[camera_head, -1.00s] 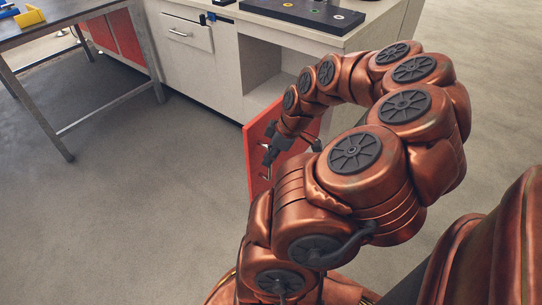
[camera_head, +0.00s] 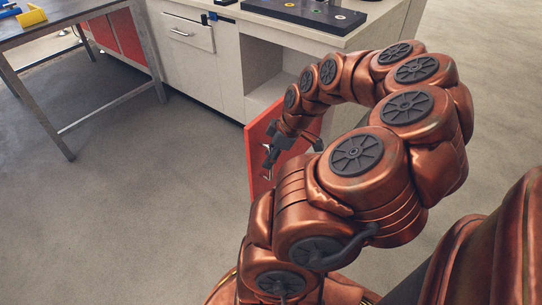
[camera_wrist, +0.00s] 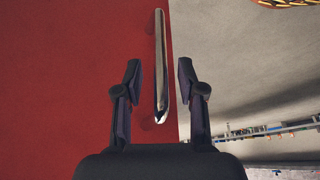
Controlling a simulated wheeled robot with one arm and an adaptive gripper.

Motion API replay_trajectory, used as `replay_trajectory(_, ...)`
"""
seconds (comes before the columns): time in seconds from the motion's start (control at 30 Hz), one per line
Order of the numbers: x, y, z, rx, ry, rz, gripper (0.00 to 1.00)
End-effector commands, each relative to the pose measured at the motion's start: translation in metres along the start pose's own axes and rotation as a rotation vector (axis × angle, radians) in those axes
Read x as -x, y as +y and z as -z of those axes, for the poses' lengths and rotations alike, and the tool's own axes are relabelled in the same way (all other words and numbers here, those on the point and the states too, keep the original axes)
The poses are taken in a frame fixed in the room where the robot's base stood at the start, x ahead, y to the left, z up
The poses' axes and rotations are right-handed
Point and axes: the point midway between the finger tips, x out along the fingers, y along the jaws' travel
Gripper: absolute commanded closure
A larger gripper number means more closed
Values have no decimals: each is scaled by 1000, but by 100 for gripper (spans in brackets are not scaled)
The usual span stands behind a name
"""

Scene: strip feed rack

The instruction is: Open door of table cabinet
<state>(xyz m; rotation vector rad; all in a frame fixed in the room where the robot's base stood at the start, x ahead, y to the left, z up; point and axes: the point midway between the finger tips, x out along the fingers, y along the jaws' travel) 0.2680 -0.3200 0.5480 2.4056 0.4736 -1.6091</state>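The red cabinet door (camera_head: 260,140) stands swung out from the table cabinet (camera_head: 230,70), with the cabinet's opening (camera_head: 264,92) showing above and behind it. In the wrist view the red door panel (camera_wrist: 60,80) fills the left half, and its metal bar handle (camera_wrist: 160,60) stands near the door's edge. My gripper (camera_wrist: 159,68) is open, with one finger on each side of the handle and visible gaps to it. In the head view my gripper (camera_head: 270,158) is at the door's front face; my arm hides the door's lower right part.
A black board (camera_head: 300,12) with coloured rings lies on the cabinet top. A closed drawer (camera_head: 188,34) is to the left. A metal-legged table (camera_head: 60,30) with a yellow item stands at the far left. The grey floor (camera_head: 140,200) left of the door is clear.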

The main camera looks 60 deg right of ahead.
Motion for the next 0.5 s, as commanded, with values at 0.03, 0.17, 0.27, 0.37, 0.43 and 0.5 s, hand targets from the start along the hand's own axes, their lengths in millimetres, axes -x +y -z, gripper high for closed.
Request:
replay_trajectory(0.03, 4, 0, 2, 1, 0, -2, 61)
replay_trajectory(0.17, 18, 0, 8, 3, 0, -2, 61)
replay_trajectory(0.27, 33, 1, 14, 2, 1, -5, 61)
replay_trajectory(0.37, 49, 1, 21, 2, 2, -6, 61)
replay_trajectory(0.43, 60, 1, 25, 3, 1, -6, 61)
replay_trajectory(0.5, 69, 0, 29, 2, 1, -2, 61)
